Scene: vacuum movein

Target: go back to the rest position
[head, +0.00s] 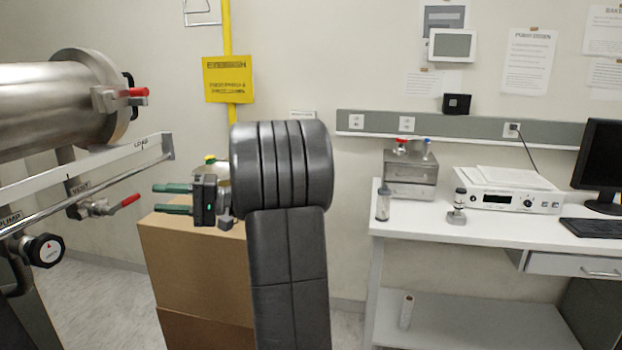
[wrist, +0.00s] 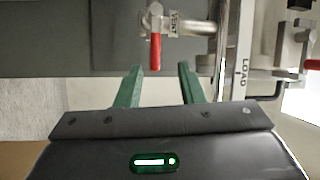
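My gripper (head: 173,199) is at the left of the head view, in front of my dark arm, with its green fingers pointing left toward the metal vacuum chamber. The fingers are apart with nothing between them. In the wrist view my gripper (wrist: 156,88) also shows two separated green fingers. Beyond them is the vent valve with a red handle (wrist: 155,52), apart from the fingers. In the head view the vent valve's red handle (head: 125,201) points right and up, to the left of my gripper.
The steel chamber (head: 60,95) with a red-handled latch (head: 134,92) and a LOAD rail (head: 110,160) fills the left. Cardboard boxes (head: 195,270) stand below my gripper. A white bench (head: 480,228) with instruments is at right. A yellow pipe (head: 228,40) runs up the wall.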

